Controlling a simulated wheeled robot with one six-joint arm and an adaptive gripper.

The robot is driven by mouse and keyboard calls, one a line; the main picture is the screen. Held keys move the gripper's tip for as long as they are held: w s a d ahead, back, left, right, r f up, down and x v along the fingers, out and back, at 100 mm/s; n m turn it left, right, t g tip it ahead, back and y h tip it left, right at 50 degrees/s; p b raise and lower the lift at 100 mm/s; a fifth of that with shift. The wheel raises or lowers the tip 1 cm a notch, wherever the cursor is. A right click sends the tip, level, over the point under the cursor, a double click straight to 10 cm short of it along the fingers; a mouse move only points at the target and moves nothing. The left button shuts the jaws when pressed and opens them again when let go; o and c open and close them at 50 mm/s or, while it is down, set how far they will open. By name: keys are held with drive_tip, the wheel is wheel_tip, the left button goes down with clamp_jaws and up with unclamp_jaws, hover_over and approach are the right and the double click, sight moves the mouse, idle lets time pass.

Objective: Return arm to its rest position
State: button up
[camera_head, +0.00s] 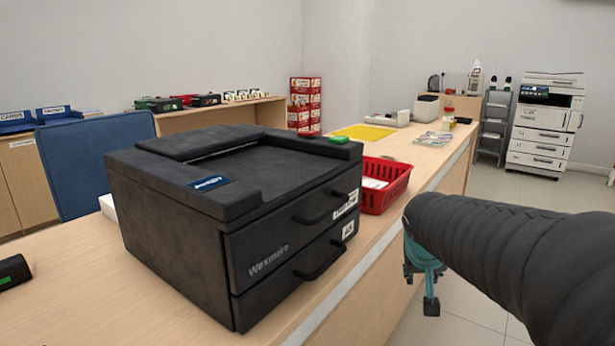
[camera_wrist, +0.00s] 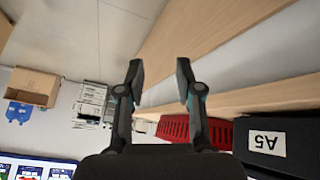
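My gripper (camera_wrist: 158,82) is in the wrist view with its two fingers apart and nothing between them. In the head view my dark arm comes in from the right, and part of my gripper (camera_head: 424,280) hangs below its end. The gripper is in the air beside the counter's front edge, to the right of the black printer (camera_head: 240,215) and the red basket (camera_head: 385,185). In the wrist view the picture is turned over, with the red basket (camera_wrist: 175,128) and the dark drawer front labelled A5 (camera_wrist: 268,142) at lower right.
The wooden counter (camera_head: 70,290) runs from the front left to the back. A yellow mat (camera_head: 363,132) lies farther along it. A blue chair (camera_head: 95,165) stands behind the printer. A white copier (camera_head: 545,125) stands at the back right. The tiled floor (camera_head: 500,190) beyond my arm is clear.

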drive_tip(key=s+a+f+y, duration=0.1)
drive_tip(key=s+a, duration=0.2)
drive_tip(key=s, duration=0.8)
drive_tip(key=s+a+f+n+y, duration=0.1)
drive_tip(key=s+a, duration=0.3)
drive_tip(key=s, duration=0.6)
drive_tip(key=shift+s+f+n+y, duration=0.3)
drive_tip(key=shift+s+f+y, duration=0.1)
drive_tip(key=shift+f, duration=0.2)
